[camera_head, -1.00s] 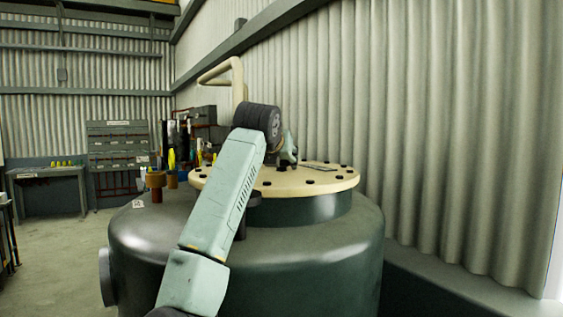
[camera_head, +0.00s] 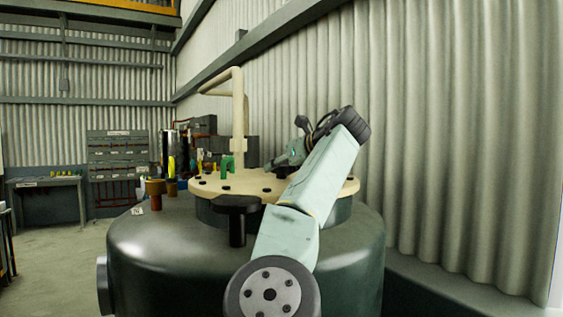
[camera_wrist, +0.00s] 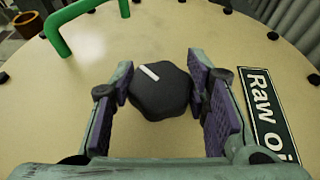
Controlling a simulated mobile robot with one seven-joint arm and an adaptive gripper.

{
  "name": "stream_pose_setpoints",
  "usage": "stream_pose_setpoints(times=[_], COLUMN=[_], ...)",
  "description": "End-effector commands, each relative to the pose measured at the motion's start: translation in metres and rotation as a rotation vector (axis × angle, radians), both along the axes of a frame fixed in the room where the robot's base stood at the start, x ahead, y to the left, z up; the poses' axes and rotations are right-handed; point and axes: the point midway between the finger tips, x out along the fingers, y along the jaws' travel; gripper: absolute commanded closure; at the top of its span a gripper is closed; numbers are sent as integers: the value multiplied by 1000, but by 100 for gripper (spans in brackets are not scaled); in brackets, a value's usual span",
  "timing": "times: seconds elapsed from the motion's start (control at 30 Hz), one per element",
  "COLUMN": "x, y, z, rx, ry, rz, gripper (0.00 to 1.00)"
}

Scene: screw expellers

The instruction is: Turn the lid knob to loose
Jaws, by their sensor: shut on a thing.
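The lid knob (camera_wrist: 160,97) is dark, lobed and has a white pointer line, which points to the upper left in the wrist view. My gripper (camera_wrist: 158,84) is shut on it, with one purple-padded finger on each side. The knob sits on the cream lid (camera_wrist: 205,25), which is round and bolted on a dark green vessel (camera_head: 160,245).
A green handle (camera_wrist: 85,20) arches from the lid left of the knob. A "Raw Oil" sign (camera_wrist: 265,115) lies close to the right finger. In the head view, a black T-shaped part (camera_head: 237,208) stands before the lid, and a cream pipe (camera_head: 239,110) rises behind it.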

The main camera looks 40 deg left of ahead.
Motion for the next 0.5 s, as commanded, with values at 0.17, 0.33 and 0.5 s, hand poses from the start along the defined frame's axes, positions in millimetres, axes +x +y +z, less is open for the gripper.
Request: stream_pose_setpoints(times=[0.17,0.33,0.5], x=[0,0,0], y=[0,0,0], z=[3,2,1], rx=[0,-1,-1], ry=[0,1,0], rz=[93,145,168], gripper=[85,85,85])
